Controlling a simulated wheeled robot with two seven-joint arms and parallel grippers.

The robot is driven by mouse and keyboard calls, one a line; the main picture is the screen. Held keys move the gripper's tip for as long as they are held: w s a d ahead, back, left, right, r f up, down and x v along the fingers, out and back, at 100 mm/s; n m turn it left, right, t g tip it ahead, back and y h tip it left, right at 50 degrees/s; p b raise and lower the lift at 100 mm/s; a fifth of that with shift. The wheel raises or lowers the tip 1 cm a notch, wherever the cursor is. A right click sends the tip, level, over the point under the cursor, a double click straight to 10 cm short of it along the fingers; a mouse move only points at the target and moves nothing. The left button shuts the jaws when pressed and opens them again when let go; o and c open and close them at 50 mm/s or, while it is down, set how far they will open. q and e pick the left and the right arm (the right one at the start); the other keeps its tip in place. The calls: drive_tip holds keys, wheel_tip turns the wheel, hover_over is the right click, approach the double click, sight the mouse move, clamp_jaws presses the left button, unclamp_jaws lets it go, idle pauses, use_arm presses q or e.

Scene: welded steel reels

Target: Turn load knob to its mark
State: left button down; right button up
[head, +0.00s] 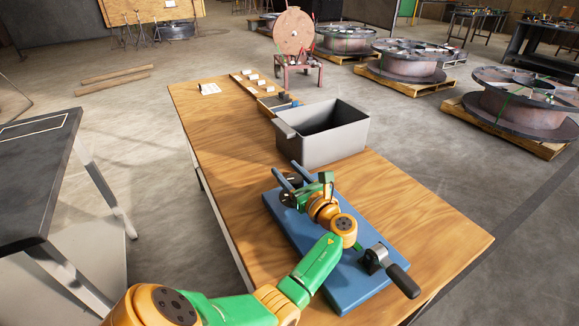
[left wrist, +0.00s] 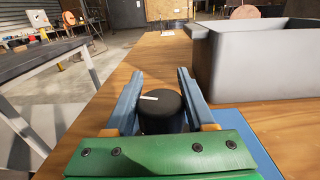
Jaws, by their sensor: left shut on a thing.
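The load knob is a round black knob (head: 292,189) near the far end of a blue base plate (head: 354,287) on the wooden table. In the left wrist view the knob (left wrist: 163,113) stands between the two blue-grey fingers, with a short white line on its top pointing left. My left gripper (head: 286,172) is shut on the knob, one finger on each side. The knob's lower part is hidden behind the green gripper body, and I cannot make out a target mark on the plate. My right gripper is not in view.
A crank with a black grip (head: 403,280) sits at the plate's near right end. A grey open bin (head: 322,142) stands just beyond the plate. Small parts trays (head: 262,88) lie farther back. The table (head: 440,228) is clear right of the plate.

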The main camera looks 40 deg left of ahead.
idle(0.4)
use_arm(q)
drive_tip(key=shift+c, duration=1.2)
unclamp_jaws()
drive_tip(key=shift+a, duration=0.1)
wheel_tip(320, 180, up, 4)
drive_tip(key=p, duration=0.4)
drive_tip(key=s+d+r+p, duration=0.9)
drive_tip(key=s+p, duration=0.1)
drive_tip(key=p, duration=0.8)
drive_tip(key=shift+s+d, duration=0.2)
drive_tip(key=shift+s, duration=0.05)
drive_tip(key=shift+f, duration=0.1)
